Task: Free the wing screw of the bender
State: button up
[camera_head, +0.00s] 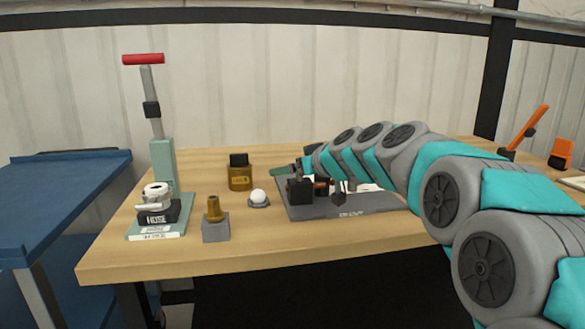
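A grey base plate (345,210) lies on the table in the middle and looks like the bender; its front lettering is too small to read. On it are a black block (300,191), a copper-coloured piece (322,187) and a small dark upright part (339,196) that may be the wing screw. A green handle (284,169) sticks out at its back left. My arm comes from the right and ends over the back of the plate. My gripper (314,166) is mostly hidden by the arm, so I cannot tell its fingers or contact.
A tall press with a red handle (143,59) stands at the left of the wooden table (270,253). Near it are a brass fitting on a grey block (216,230), an amber bottle (240,178) and a white ball (258,196). Orange-handled gear (529,130) stands far right.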

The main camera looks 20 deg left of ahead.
jog(key=shift+c, duration=0.2)
jog(key=c, duration=1.3)
jog(key=shift+c, duration=0.2)
jog(key=shift+f+b, duration=0.2)
jog(key=shift+b, duration=0.45)
